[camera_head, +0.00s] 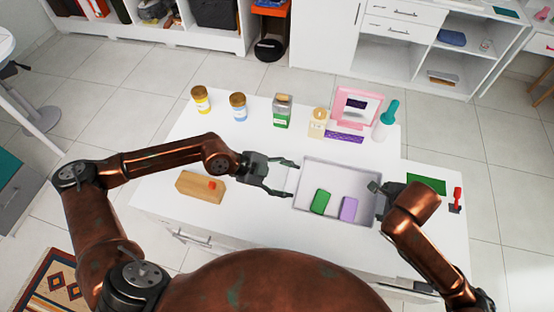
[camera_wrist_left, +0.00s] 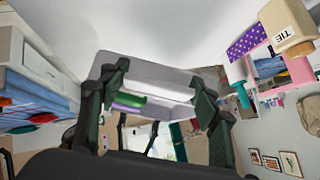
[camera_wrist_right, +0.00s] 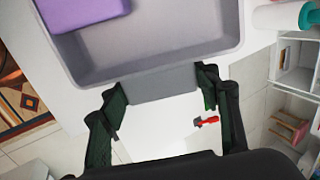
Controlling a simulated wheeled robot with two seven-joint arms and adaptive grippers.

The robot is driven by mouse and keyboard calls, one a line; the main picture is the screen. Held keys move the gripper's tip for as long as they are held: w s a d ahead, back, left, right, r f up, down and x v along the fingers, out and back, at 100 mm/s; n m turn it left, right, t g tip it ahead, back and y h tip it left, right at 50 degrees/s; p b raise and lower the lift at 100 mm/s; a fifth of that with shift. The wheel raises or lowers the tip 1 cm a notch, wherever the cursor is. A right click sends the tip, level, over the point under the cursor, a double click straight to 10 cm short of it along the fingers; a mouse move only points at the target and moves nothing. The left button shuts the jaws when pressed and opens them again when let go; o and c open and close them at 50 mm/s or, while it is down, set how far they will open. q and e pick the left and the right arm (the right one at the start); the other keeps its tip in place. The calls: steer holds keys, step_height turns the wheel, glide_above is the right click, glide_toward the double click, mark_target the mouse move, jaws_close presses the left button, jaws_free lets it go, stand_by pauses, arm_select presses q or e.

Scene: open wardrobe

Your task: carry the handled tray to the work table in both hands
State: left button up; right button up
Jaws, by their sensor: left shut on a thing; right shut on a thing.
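The grey handled tray (camera_head: 322,167) is over the front right part of the white table, with a green block (camera_head: 320,201) and a purple block (camera_head: 348,208) inside. I cannot tell whether its base touches the table. My left gripper (camera_head: 292,179) is shut on the tray's left handle; the fingers stand at either side of it, also seen in the left wrist view (camera_wrist_left: 161,80). My right gripper (camera_head: 377,201) is shut on the right handle, a grey tab (camera_wrist_right: 165,85) between its fingers in the right wrist view.
On the white table (camera_head: 260,220), a wooden block (camera_head: 200,187) lies left. Several jars and bottles, including a green-labelled one (camera_head: 282,112), and a pink-framed mirror (camera_head: 356,106) line the back. A green mat (camera_head: 426,183) and a red-handled item (camera_head: 457,194) lie right. White cabinets (camera_head: 405,45) stand behind.

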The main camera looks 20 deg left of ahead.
arm_select(q)
steer(key=shift+s+d+r, duration=0.15)
steer(key=shift+d+r, duration=0.1)
arm_select(e)
steer(key=shift+a, duration=0.25)
